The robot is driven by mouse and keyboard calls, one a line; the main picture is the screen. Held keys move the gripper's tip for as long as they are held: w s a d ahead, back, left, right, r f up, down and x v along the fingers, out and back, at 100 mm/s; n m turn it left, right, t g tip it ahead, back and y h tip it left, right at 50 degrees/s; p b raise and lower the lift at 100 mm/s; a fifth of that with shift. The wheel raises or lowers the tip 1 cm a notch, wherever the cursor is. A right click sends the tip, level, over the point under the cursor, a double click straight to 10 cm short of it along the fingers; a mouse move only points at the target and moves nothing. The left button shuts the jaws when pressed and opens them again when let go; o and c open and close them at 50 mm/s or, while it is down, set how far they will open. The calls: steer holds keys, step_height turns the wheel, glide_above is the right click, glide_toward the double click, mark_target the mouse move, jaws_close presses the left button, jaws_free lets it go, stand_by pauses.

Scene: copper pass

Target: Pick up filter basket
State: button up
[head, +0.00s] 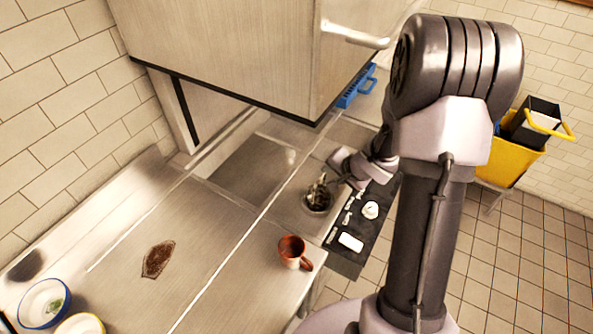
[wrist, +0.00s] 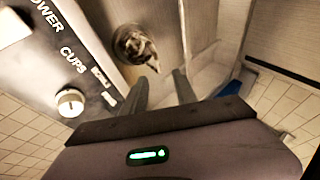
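The filter basket (head: 317,203) appears as a small round dark thing with pale, uneven bits on top, set in the steel surface beside the control panel. It also shows in the wrist view (wrist: 134,44), top centre, with a pointed grey piece sticking out towards my fingers. My gripper (wrist: 162,82) has its two dark fingers apart with nothing visible between them. The fingertips are just short of the basket in the picture; I cannot tell their height above it. In the head view my wrist is right of and behind the basket, and the fingers are hard to make out.
The dark control panel (head: 362,222) with a white knob runs beside the basket. The raised steel hood (head: 230,50) hangs behind. A brown mug (head: 292,251) stands near the counter edge. A dark stain (head: 158,259) and bowls (head: 45,303) are left. A yellow bin (head: 508,160) stands right.

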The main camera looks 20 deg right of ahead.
mark_target(319, 180)
steer(key=b+x, duration=0.2)
steer(key=x, duration=0.3)
steer(key=b+x, duration=0.3)
steer(key=x, duration=0.2)
steer(key=b+x, duration=0.3)
steer(key=x, duration=0.3)
steer(key=shift+s+f, duration=0.35)
steer(key=shift+d+r, duration=0.1)
steer(key=shift+r, duration=0.05)
jaws_close()
